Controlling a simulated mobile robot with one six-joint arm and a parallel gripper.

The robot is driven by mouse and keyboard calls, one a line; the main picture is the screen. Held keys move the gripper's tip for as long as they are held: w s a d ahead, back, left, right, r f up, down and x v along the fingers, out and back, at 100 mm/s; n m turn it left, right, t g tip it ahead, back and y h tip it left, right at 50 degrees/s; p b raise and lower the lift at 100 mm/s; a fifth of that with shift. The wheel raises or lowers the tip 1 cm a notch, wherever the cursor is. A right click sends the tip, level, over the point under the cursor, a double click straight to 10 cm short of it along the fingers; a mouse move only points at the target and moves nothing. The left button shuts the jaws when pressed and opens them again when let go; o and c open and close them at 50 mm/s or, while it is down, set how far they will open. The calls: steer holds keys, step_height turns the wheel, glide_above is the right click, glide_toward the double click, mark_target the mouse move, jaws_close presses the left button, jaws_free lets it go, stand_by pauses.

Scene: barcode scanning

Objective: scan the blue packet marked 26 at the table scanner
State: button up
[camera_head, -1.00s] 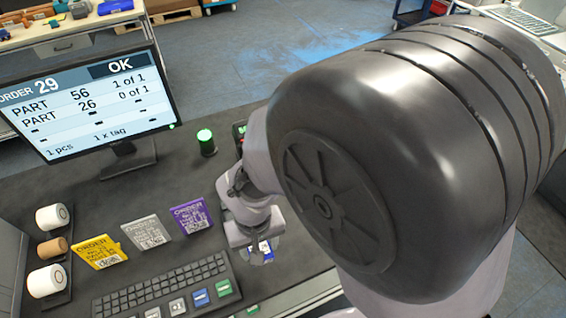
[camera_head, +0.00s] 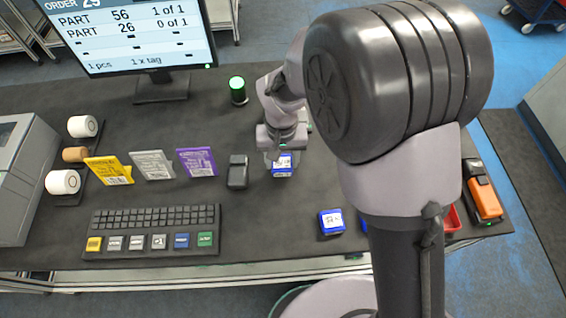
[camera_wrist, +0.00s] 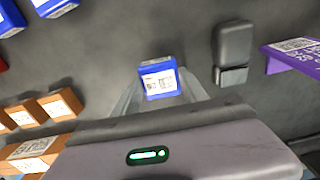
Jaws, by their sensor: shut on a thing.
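My gripper (camera_head: 282,156) is shut on a blue packet (camera_head: 283,167) with a white label. In the wrist view the packet (camera_wrist: 160,77) sits between the two fingers, label towards the camera; its number is too small to read. A small dark upright device (camera_head: 237,171), perhaps the table scanner, stands just left of the gripper; it also shows in the wrist view (camera_wrist: 233,52), apart from the packet. The monitor (camera_head: 130,32) reads part 56 1 of 1 and part 26 0 of 1.
Another blue packet (camera_head: 331,222) lies to the right, near the front edge. Yellow (camera_head: 107,171), grey (camera_head: 153,165) and purple (camera_head: 197,162) order cards stand left of the device. A keyboard (camera_head: 150,228) lies in front. Brown boxes (camera_wrist: 58,105) show in the wrist view.

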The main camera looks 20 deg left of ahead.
steer(key=shift+w+a+f, duration=0.1)
steer(key=shift+w+f, duration=0.1)
steer(key=shift+w, duration=0.05)
steer(key=s+d+r+p, duration=0.4)
steer(key=s+d+r, duration=0.2)
steer(key=s+r, duration=0.4)
steer(key=shift+s+d, duration=0.15)
steer(key=shift+s, duration=0.55)
steer(key=shift+s, duration=0.1)
